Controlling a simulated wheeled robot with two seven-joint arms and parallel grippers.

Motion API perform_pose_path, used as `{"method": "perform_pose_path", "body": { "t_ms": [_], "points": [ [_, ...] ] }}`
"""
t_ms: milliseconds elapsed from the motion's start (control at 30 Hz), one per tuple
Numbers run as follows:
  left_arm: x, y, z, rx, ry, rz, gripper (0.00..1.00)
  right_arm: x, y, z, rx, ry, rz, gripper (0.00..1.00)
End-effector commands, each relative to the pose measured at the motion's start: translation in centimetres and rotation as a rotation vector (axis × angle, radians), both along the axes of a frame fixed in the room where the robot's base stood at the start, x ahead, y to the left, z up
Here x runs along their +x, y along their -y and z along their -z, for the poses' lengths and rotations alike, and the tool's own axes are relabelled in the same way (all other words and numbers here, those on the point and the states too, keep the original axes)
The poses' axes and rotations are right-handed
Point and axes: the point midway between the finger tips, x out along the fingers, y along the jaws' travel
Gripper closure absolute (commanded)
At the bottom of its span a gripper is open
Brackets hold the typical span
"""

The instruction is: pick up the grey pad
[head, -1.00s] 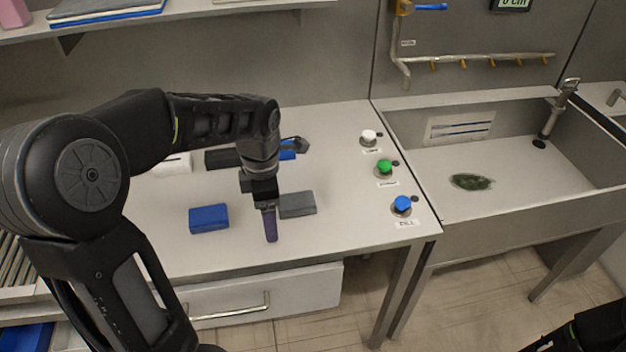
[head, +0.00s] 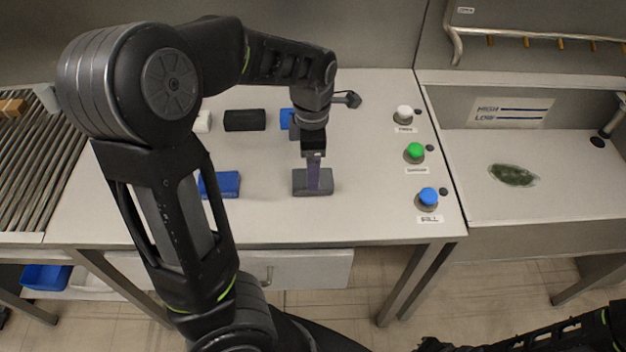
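The grey pad (head: 326,186) lies flat on the worktop, right of a blue pad (head: 222,184). My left gripper (head: 313,187) points down at the grey pad, its purple finger in front of the pad's middle. The fingers line up one behind the other from here, so I cannot see the gap between them or whether they touch the pad. Part of my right arm shows at the lower right; its gripper is out of view.
Behind the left gripper are a black block (head: 245,120), a white block (head: 203,122) and a blue item (head: 285,119). White (head: 404,113), green (head: 415,151) and blue (head: 428,196) buttons stand to the right.

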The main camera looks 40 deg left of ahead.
Motion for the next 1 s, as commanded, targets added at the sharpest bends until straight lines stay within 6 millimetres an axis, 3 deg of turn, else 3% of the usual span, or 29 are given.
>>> {"method": "perform_pose_path", "body": {
  "t_ms": [367, 700, 1000],
  "points": [
    [0.0, 0.0, 0.6, 0.0, -0.001, -0.001, 0.18, 0.0, 0.0, 0.0, 0.0, 0.001, 0.0, 1.0],
    [0.0, 0.0, 5.0, 0.0, -0.004, -0.002, 0.18, 0.0, 0.0, 0.1, 0.0, 0.001, 0.0, 1.0],
    [0.1, 0.1, 5.6, -0.001, 0.0, -0.001, 0.18, 0.0, 0.0, 0.1, 0.001, 0.001, 0.0, 1.0]
  ]
}}
